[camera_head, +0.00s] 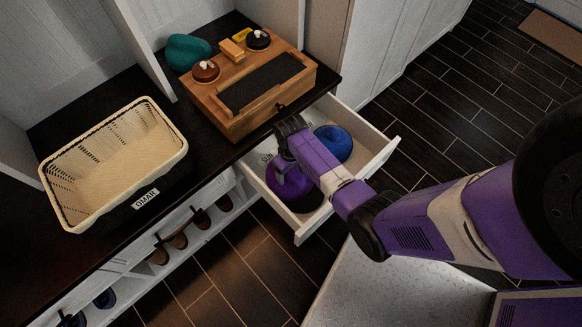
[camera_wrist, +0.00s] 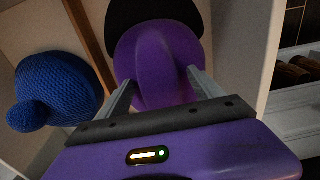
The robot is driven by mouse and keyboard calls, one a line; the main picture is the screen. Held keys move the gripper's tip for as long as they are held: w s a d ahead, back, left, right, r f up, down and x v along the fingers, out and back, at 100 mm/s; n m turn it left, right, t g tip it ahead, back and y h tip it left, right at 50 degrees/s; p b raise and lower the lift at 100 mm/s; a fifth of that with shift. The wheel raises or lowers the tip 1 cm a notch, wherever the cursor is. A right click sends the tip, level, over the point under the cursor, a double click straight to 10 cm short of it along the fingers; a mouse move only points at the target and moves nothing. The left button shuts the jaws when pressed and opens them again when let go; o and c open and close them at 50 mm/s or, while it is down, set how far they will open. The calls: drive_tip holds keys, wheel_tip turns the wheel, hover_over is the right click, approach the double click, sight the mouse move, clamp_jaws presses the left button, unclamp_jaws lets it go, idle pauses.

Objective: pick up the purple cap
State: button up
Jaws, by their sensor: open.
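The purple cap (camera_head: 288,186) lies in the open drawer (camera_head: 372,163), at the drawer's left part in the head view. In the wrist view the purple cap (camera_wrist: 160,58) is straight ahead, its dark brim at the top. My gripper (camera_wrist: 157,85) is open, with one finger on each side of the cap's near part. I cannot tell whether the fingers touch it. In the head view my gripper (camera_head: 287,155) is above the cap and hides part of it.
A blue knitted hat (camera_head: 334,143) lies in the same drawer, beyond a divider; it also shows in the wrist view (camera_wrist: 55,92). The drawer walls stand close around the cap. A wooden box (camera_head: 235,121) and a cream basket (camera_head: 176,157) stand on the dark bench top.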

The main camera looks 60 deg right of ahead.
drive_tip(key=shift+c, duration=0.3)
clamp_jaws()
drive_tip(key=shift+r, duration=0.2)
